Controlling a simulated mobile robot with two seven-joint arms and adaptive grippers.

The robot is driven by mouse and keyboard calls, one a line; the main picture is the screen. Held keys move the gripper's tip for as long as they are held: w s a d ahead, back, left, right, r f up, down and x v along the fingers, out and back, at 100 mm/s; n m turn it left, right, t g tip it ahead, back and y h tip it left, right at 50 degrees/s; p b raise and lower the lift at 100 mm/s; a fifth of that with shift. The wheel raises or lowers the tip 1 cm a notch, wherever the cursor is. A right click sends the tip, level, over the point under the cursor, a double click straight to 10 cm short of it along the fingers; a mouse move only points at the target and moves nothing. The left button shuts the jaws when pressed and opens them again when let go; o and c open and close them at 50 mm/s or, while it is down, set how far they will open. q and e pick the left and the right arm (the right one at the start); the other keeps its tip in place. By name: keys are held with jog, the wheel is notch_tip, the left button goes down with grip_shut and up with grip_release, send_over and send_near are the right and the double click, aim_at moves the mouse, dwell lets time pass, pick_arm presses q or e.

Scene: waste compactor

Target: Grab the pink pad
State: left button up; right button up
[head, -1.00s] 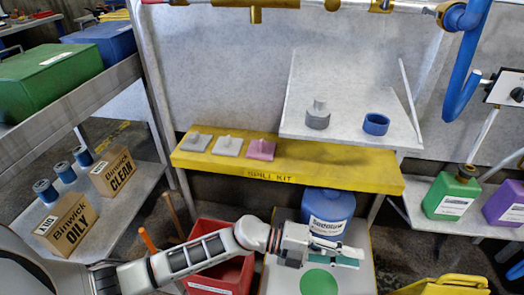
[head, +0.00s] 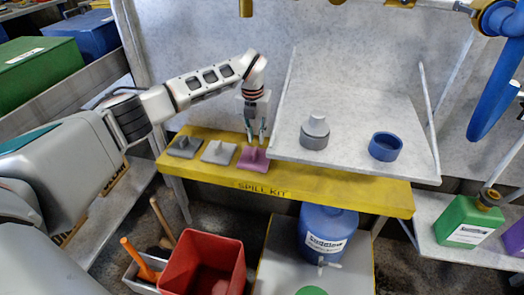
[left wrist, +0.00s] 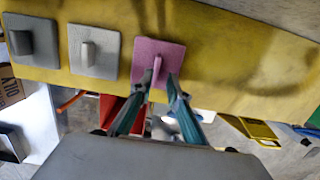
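The pink pad (head: 253,160) lies on the yellow spill kit shelf (head: 330,186), rightmost in a row of three pads. It is a flat square with a small upright handle; it also shows in the left wrist view (left wrist: 146,53). My left gripper (head: 256,142) points down just above the pad. In the left wrist view my left gripper (left wrist: 160,90) is open, its two fingertips apart on either side of the handle. I cannot tell whether they touch the pad. My right gripper is not in view.
A light grey pad (head: 219,152) and a dark grey pad (head: 184,147) lie left of the pink one. A tilted grey board (head: 360,110) with a grey fitting (head: 314,134) and a blue ring (head: 385,147) rises close on the right. The shelf front is clear.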

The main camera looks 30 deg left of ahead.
aim_at(255, 150)
pick_arm(q)
jog(key=shift+a+f, duration=0.15)
jog(key=shift+f, duration=0.2)
jog(key=shift+f+b, duration=0.35)
jog(key=shift+f, duration=0.75)
notch_tip(255, 150, down, 4)
jog(key=shift+s+a+f+b, duration=0.15)
jog(key=shift+f+b, duration=0.1)
jog(key=shift+b, duration=0.55)
jog(key=shift+w+f, duration=0.2)
jog(key=shift+f, duration=0.1)
jog(key=shift+r, duration=0.2)
grip_shut()
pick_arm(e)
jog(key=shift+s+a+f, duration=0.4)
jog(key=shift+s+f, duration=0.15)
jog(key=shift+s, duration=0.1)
